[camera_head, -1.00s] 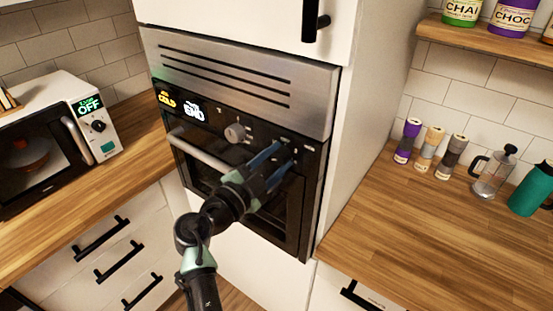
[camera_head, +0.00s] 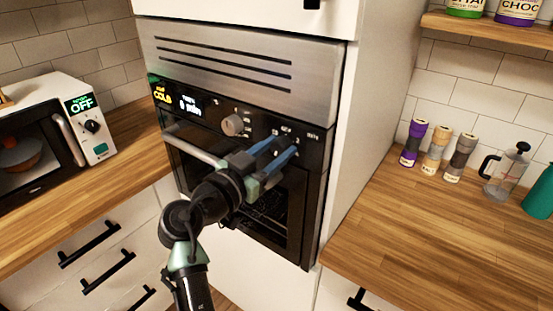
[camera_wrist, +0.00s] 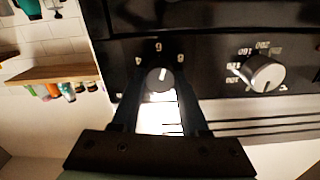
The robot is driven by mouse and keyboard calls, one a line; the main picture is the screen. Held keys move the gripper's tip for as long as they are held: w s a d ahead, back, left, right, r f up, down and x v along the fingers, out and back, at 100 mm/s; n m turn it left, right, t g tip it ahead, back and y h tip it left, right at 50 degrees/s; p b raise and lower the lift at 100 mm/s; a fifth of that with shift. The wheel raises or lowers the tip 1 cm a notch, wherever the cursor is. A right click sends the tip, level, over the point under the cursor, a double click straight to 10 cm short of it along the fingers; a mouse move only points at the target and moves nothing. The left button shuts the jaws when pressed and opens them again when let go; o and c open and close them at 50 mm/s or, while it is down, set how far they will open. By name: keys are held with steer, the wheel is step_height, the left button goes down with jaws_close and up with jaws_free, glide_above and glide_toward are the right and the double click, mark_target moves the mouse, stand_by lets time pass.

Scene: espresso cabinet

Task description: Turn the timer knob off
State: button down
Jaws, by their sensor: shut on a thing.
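The timer knob (camera_wrist: 160,78) is a small dark grey knob with a white pointer mark on the oven's black control panel (camera_wrist: 210,60). In the wrist view it sits between the fingertips of my gripper (camera_wrist: 159,82), with small printed digits around it. My gripper also shows in the head view (camera_head: 281,148), its blue fingers reaching to the right part of the panel and hiding most of the knob. My gripper is shut on the knob. The oven display (camera_head: 184,103) shows yellow "COLD" and white text that looks like "0 min".
A larger silver temperature knob (camera_head: 232,124) sits left of my gripper. The oven handle (camera_head: 196,147) runs below the panel. A microwave (camera_head: 50,135) reading "OFF" stands on the left counter. Spice jars (camera_head: 437,150) and a glass press (camera_head: 505,172) stand on the right counter.

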steer(key=n+b, duration=0.1)
steer(key=n, duration=0.3)
steer(key=shift+f+n, duration=0.1)
steer(key=shift+n, duration=0.2)
steer(key=n+p, duration=0.1)
steer(key=n, duration=0.4)
steer(key=shift+n, duration=0.3)
steer(key=n+p, duration=0.2)
steer(key=n, duration=0.3)
steer(key=shift+a, duration=0.1)
steer(key=n+p, duration=0.3)
steer(key=n, duration=0.2)
steer(key=n+p, duration=0.4)
steer(key=n, duration=0.1)
steer(key=n+p, duration=0.3)
steer(key=n, duration=0.2)
steer(key=n+p, duration=0.4)
steer(key=n, duration=0.1)
steer(key=shift+p, duration=0.3)
steer(key=shift+f+n+p, duration=0.2)
steer(key=shift+n+p, duration=1.2)
steer(key=shift+n, duration=1)
